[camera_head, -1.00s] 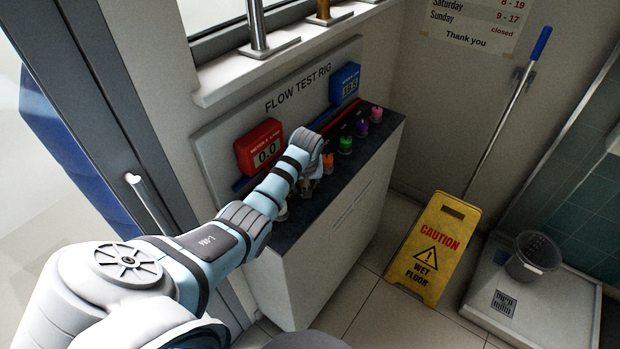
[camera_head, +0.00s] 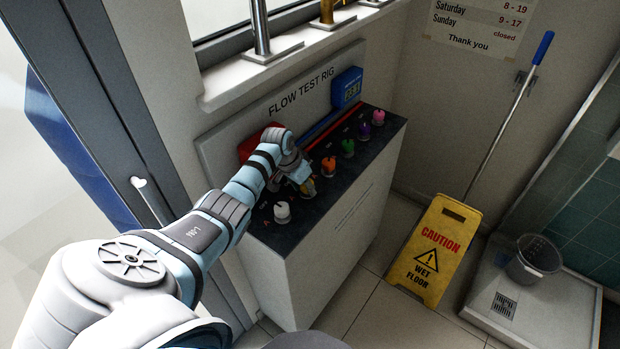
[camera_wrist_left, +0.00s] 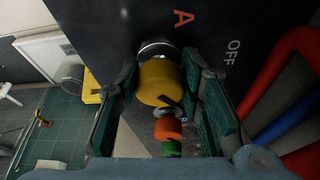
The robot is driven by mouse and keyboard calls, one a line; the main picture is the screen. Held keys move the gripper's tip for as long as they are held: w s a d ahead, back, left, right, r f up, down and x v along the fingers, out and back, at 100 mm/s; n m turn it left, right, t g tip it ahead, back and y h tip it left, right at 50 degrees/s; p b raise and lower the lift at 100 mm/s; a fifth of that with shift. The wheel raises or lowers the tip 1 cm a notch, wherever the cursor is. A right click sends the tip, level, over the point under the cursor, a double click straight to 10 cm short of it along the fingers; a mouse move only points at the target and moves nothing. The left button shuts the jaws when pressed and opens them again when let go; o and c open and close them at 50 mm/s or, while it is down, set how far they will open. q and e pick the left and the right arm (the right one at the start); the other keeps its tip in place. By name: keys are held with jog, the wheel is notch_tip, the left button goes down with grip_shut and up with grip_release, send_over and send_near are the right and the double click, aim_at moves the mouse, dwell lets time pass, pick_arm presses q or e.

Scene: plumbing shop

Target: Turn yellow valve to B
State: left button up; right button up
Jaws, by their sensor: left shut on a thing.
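The yellow valve (camera_wrist_left: 160,82) sits between the two fingers of my left gripper (camera_wrist_left: 162,95) in the left wrist view. The gripper is shut on it. A dark mark shows at the lower right of its knob; I cannot tell for sure which label it points to. The letter A (camera_wrist_left: 184,18) and the word OFF (camera_wrist_left: 234,46) are on the dark panel beside the valve. In the head view, my left gripper (camera_head: 303,182) is at the rig's worktop, and only a bit of the yellow valve (camera_head: 308,188) shows. My right gripper is not in view.
A white valve (camera_head: 282,210) stands left of my gripper. Orange (camera_head: 328,166), green (camera_head: 347,147) and further valves stand to the right. A red meter (camera_head: 250,146) is mostly behind my arm; a blue meter (camera_head: 347,88) is farther back. A yellow caution sign (camera_head: 434,250) stands on the floor.

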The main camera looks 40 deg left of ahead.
pick_arm(q)
jog(key=shift+a+m+h+b, duration=0.15)
jog(key=shift+m+h+b, duration=0.25)
jog(key=shift+m, duration=0.3)
jog(key=shift+r, duration=0.1)
jog(key=o, duration=1.2)
jog(key=shift+c, duration=0.2)
